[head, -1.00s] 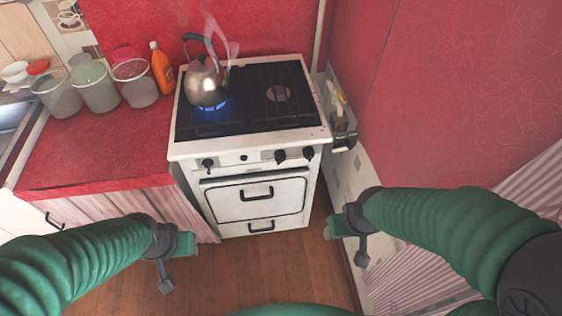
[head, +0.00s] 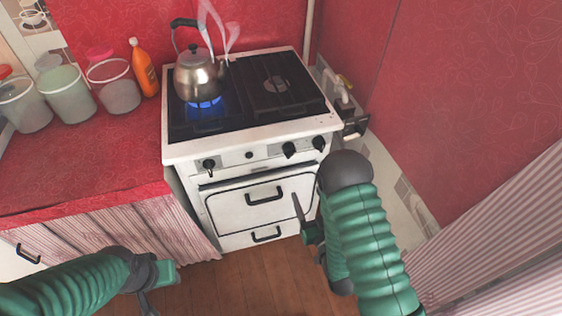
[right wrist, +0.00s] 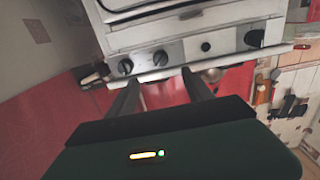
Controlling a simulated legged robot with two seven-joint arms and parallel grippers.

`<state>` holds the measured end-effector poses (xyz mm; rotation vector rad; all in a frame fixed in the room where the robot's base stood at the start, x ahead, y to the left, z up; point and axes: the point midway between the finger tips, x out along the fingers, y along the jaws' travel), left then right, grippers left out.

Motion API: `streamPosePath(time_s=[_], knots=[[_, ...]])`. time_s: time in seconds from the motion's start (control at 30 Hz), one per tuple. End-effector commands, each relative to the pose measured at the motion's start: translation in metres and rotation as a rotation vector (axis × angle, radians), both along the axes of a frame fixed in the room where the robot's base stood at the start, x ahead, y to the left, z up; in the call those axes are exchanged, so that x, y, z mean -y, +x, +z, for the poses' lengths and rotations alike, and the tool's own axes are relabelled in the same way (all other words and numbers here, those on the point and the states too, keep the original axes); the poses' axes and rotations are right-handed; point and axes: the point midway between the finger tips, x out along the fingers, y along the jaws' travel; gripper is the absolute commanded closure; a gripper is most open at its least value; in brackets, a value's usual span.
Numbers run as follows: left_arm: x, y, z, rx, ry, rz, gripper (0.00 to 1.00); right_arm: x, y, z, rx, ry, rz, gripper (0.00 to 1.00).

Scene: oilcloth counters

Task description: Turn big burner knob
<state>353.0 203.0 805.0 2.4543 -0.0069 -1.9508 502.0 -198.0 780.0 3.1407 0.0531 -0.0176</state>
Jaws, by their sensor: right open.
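The white stove (head: 180,152) has black knobs on its front panel: a left knob (head: 209,165), a small middle one (head: 249,155), and two at the right (head: 289,149) (head: 319,143). I cannot tell which is the big burner knob. My right gripper (head: 308,228) is open and empty, in front of the oven door and below the right knobs. In the right wrist view the panel appears upside down, with the two right knobs (right wrist: 125,66) (right wrist: 160,58) near my open fingers (right wrist: 160,88), not touching. My left gripper (head: 158,284) is low at the left, partly cut off.
A steaming kettle (head: 197,76) stands over a blue flame at the left of the black cooktop (head: 230,110). A red counter (head: 70,170) with tubs and an orange bottle (head: 143,68) is at left. A red wall (head: 470,110) closes the right side.

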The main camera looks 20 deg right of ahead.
Motion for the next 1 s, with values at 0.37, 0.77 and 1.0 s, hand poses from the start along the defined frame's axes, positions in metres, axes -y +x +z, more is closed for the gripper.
streamPosePath(time_s=[0.37, 0.77, 1.0], knots=[[0.0, 0.001, 0.044, 0.002, 0.0, -0.001, 0.64, -0.008, 0.05, 0.005, 0.016, -0.007, 0.001, 0.4], [0.0, 0.0, 0.039, 0.0, 0.0, 0.0, 0.64, -0.01, 0.148, 0.003, 0.011, -0.006, 0.0, 0.4], [0.0, 0.0, 0.039, 0.001, 0.0, -0.001, 0.64, -0.011, 0.168, 0.003, 0.009, -0.007, 0.0, 0.4]])
